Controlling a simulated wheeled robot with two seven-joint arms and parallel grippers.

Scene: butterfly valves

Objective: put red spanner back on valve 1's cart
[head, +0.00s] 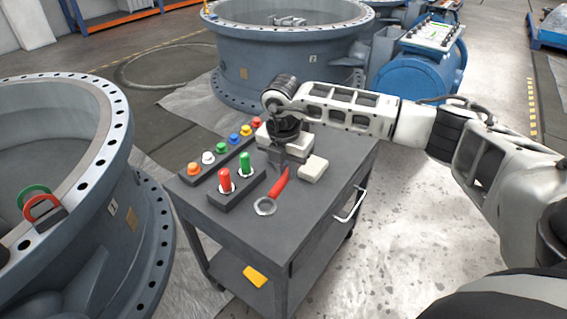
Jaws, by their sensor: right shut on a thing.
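The red spanner (279,184) is at the top of the dark grey cart (235,227). Its grey ring end points toward the front of the cart, and its red handle runs back to my right gripper (284,163). My right gripper reaches down from above and is shut on the handle's far end. The spanner looks to be at or just above the cart top; I cannot tell if it touches. My left gripper is not in view.
A rack of coloured knobs (222,147) and a block with a red and a green peg (237,187) stand left of the spanner. A pale block (313,168) lies right of it. Another big valve (280,60) stands behind. The cart's front right top is clear.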

